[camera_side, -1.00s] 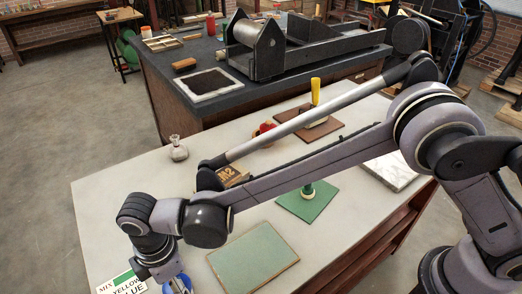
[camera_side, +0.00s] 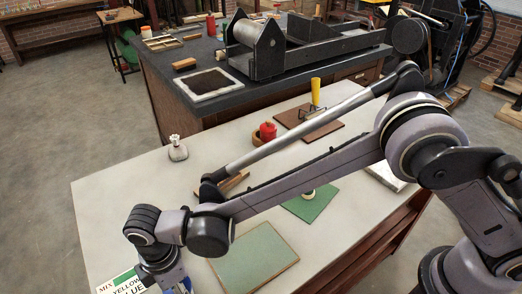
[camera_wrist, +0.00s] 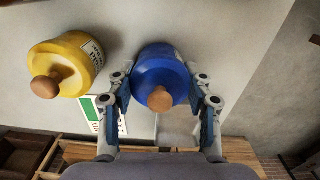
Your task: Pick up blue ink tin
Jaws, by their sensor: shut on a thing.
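The blue ink tin (camera_wrist: 158,70) has a round wooden knob on its lid. It sits between the two fingers of my gripper (camera_wrist: 160,92) in the wrist view, with a blue-padded finger against each side. My gripper is shut on it. In the side view my gripper (camera_side: 178,284) is cut off by the bottom edge, with only a sliver of blue beside it. I cannot tell whether the tin touches the table.
A yellow ink tin (camera_wrist: 65,62) with a wooden knob stands close left of the blue one in the wrist view. A mix card (camera_side: 122,283) lies nearby. A green board (camera_side: 253,258), a small flask (camera_side: 177,149) and a red object (camera_side: 267,131) are on the pale table (camera_side: 110,205).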

